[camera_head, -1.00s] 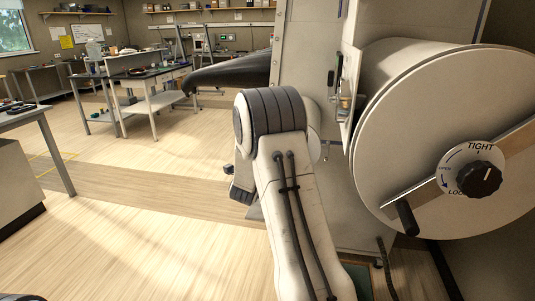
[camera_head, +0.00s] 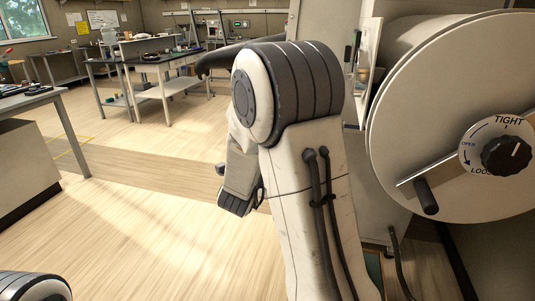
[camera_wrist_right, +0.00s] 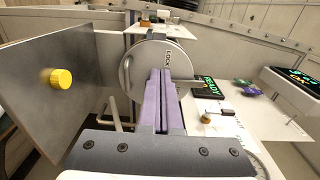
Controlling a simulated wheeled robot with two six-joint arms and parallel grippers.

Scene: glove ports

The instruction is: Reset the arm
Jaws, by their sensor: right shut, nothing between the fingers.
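My right arm (camera_head: 315,200) rises through the middle of the head view, its large grey-and-white joint (camera_head: 290,85) in front of the machine. A dark end part (camera_head: 240,195) shows low behind it, but the fingers cannot be made out there. In the right wrist view my right gripper (camera_wrist_right: 162,78) has its two purple fingers shut together with nothing between them. They point toward a round plate (camera_wrist_right: 150,65) marked LOCK. My left gripper is not in view; a rounded part of my left arm (camera_head: 35,287) shows at the bottom left corner.
A large round cover (camera_head: 440,130) with a TIGHT/LOOSE dial (camera_head: 505,155) and handle (camera_head: 425,195) stands close right of my arm. A black glove (camera_head: 225,58) sticks out behind it. The wrist view shows a metal door with a yellow knob (camera_wrist_right: 61,79). Floor at left is clear.

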